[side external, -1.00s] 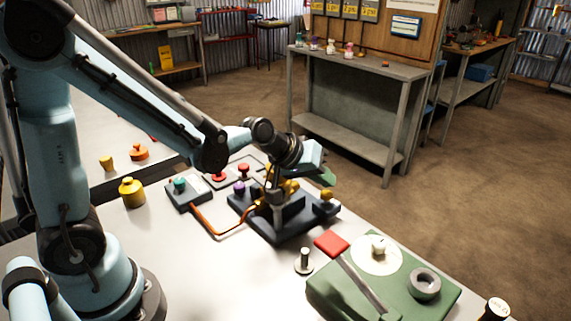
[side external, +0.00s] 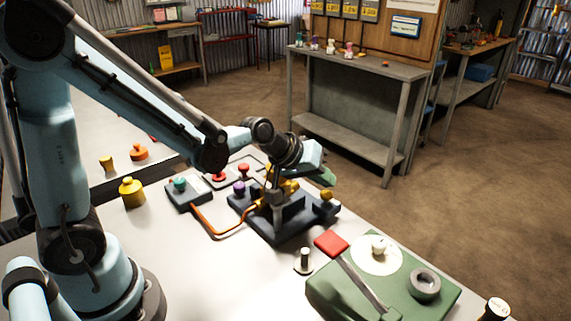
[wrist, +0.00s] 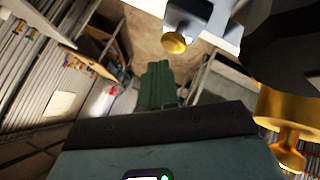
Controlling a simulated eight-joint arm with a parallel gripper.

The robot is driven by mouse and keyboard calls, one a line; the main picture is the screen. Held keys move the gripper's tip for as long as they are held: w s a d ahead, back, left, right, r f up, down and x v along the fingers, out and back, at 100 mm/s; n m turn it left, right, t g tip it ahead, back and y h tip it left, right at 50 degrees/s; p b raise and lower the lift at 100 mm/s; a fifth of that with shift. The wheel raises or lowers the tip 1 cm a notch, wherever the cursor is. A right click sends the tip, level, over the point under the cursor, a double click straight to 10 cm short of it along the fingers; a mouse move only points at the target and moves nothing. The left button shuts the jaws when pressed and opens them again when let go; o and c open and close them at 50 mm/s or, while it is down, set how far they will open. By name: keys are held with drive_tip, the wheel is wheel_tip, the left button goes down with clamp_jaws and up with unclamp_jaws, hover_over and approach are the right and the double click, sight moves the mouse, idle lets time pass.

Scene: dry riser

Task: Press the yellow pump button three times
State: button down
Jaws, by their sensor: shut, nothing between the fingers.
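A dark block-like fixture (side external: 290,228) stands on the pale bench. It carries a yellow knob (side external: 326,195) at its right end and more yellow parts (side external: 289,186) near its middle, partly hidden by my arm. I cannot tell for certain which is the pump button. My gripper (side external: 326,177), with green fingers, is shut and empty. It hangs tilted just above the right yellow knob, and I see no clear contact. In the wrist view, the shut fingers (wrist: 157,84) lie below a yellow knob (wrist: 173,43), with a larger gold part (wrist: 288,128) close at the right.
Red buttons (side external: 243,170) lie behind. A green unit (side external: 335,298) and red pad (side external: 331,243) occupy the right front.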

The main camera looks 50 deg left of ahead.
sight(322, 194)
drive_tip(key=shift+f, duration=0.15)
drive_tip(key=shift+f, duration=0.3)
drive_tip(key=shift+f, duration=0.75)
idle(1.1)
drive_tip(key=shift+r, duration=1.2)
drive_tip(key=shift+r, duration=0.1)
drive_tip(key=shift+r, duration=2.4)
drive_tip(key=shift+r, duration=0.1)
idle(0.6)
